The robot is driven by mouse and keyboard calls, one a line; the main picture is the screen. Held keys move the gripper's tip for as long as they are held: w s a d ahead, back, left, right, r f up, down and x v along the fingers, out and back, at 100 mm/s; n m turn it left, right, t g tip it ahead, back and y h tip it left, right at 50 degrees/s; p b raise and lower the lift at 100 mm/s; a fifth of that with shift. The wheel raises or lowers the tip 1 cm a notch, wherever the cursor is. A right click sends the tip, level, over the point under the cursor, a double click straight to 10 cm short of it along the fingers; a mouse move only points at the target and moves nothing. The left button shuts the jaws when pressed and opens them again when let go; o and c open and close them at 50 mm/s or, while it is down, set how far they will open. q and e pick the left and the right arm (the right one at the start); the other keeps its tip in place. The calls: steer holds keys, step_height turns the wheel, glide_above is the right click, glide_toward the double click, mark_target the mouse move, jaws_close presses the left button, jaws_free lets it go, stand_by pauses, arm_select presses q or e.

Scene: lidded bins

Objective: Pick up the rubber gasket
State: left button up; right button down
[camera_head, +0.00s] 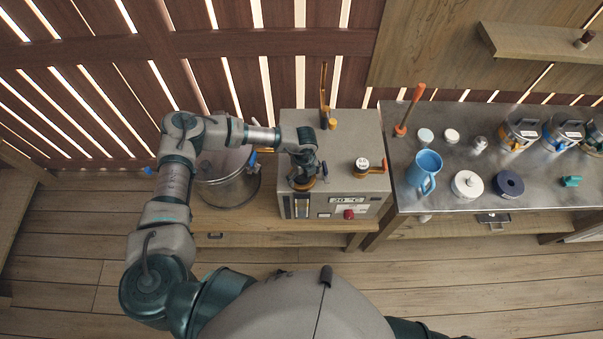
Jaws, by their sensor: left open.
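My left gripper (302,181) points down over the top of a grey machine (345,146), near its front left. It is open. An orange rounded piece (310,184) shows just at its fingertips, mostly hidden by the gripper; I cannot tell if this is the rubber gasket. A dark ring-like disc with a centre hole (509,184) lies on the metal bench to the right, far from my left gripper; it could also be the gasket. My right gripper is out of view.
The metal bench (448,196) holds a blue mug (424,171), a white disc (467,184), small white caps, a teal piece (571,181) and lidded canisters (519,134). A round metal pot (228,181) stands left of the machine.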

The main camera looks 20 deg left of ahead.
arm_select(q)
steer(key=shift+d+f, duration=0.1)
steer(key=shift+c, duration=0.9)
steer(key=c, duration=0.9)
